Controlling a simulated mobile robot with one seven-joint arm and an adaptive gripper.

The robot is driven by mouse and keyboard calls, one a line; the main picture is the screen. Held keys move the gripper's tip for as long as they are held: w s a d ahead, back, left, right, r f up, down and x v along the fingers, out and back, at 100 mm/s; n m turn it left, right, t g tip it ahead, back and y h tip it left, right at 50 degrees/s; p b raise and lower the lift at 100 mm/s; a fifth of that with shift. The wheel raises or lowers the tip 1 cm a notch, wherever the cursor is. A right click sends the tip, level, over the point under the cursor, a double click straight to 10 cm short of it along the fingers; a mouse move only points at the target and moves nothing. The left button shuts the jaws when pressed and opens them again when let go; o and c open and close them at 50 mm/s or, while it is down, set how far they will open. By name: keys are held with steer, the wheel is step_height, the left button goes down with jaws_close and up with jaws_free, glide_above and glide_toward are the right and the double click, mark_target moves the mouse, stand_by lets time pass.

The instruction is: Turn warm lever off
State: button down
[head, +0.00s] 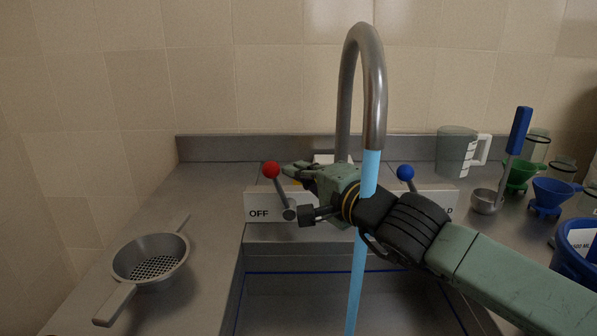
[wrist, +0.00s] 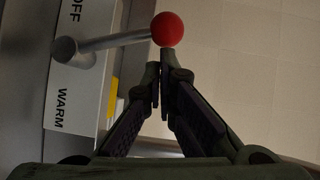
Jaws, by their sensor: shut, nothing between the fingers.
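The warm lever has a red ball (head: 271,170) on a grey rod (head: 281,194) that rises from its pivot and leans a little left, toward the OFF mark (head: 259,213). In the wrist view the red ball (wrist: 168,29) stands just past my fingertips, and the panel (wrist: 75,75) reads OFF and WARM. My gripper (head: 287,168) is shut and empty, its tips just right of the ball on the WARM side. The fingertips also show in the wrist view (wrist: 160,75). Whether they touch the lever is unclear. My arm hides the WARM mark in the head view.
A blue-knobbed lever (head: 405,172) stands right. A strainer (head: 150,262) lies left; a jug (head: 456,150), ladle (head: 487,200) and funnels (head: 553,192) stand right.

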steer(key=a+b, duration=0.2)
steer(key=b, duration=0.3)
steer(key=shift+a+r+b, duration=0.1)
steer(key=shift+b, duration=0.2)
stand_by(0.4)
